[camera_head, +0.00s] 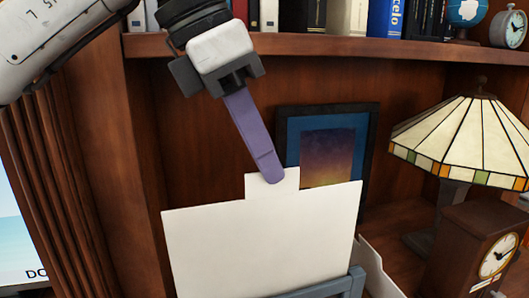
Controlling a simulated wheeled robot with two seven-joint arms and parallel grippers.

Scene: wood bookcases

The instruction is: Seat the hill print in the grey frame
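A white panel (262,245) with a tab on its top edge stands upright in the lower middle. Its visible face is blank, so I cannot see a hill picture on it; it seems to be the print, seen from its plain side. My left gripper (270,178) reaches down from above. Its purple finger lies over the tab and it looks shut on it; the other finger is hidden. A blue-grey bar with a corner post, seemingly the grey frame (325,288), shows at the panel's lower right. The rest of it is hidden or out of view. My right gripper is not in view.
A dark-framed picture of a purple and orange sky (327,150) leans on the bookcase back behind the panel. A stained-glass lamp (465,140) and a wooden clock (475,255) stand at right. A white piece (375,268) is beside the frame. A shelf with books (300,47) runs above.

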